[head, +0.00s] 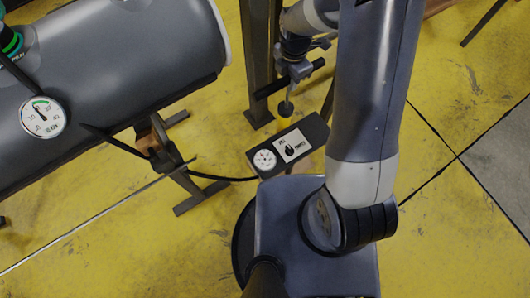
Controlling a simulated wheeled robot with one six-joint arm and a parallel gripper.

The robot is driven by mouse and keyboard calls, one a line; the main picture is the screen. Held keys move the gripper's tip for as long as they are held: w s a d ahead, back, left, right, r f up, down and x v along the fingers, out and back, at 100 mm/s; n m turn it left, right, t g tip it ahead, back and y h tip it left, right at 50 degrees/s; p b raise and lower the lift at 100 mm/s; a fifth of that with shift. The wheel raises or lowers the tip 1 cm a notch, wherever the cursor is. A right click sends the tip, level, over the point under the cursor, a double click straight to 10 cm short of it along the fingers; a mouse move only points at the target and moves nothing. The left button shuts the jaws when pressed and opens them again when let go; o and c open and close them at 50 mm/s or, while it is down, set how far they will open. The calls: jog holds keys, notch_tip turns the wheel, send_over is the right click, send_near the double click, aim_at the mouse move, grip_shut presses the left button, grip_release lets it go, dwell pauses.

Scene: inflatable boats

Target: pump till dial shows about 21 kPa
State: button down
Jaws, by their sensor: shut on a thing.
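A round white dial (43,117) sits on the grey inflatable tube (130,50) at the left. It has a green band near its top, and its needle points up and slightly left; the numbers are too small to read surely. The dark pump (318,131) stands on the floor in the middle, with a white label and a small round white face on top. Its black T-handle (262,94) is raised above the body on a short rod. My gripper (300,72) is shut on the handle's middle; the fingers are small and partly hidden.
A black hose (209,176) runs from the pump towards the tube. A stand (190,196) with a brown pad supports the tube. A dark metal post (257,60) rises behind the pump. Yellow floor (455,225) is open at the right.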

notch_tip(320, 180, down, 10)
jog(key=b, duration=0.7)
jog(key=shift+s+f, duration=0.1)
jog(key=shift+f, duration=0.15)
jog(key=shift+r, duration=0.2)
jog(key=shift+r+p, duration=0.15)
jog(key=shift+p, duration=0.2)
notch_tip(320, 180, up, 23)
jog(key=p, duration=1.7)
notch_tip(320, 180, down, 24)
jog(key=b, duration=1.8)
jog(key=shift+r, duration=0.3)
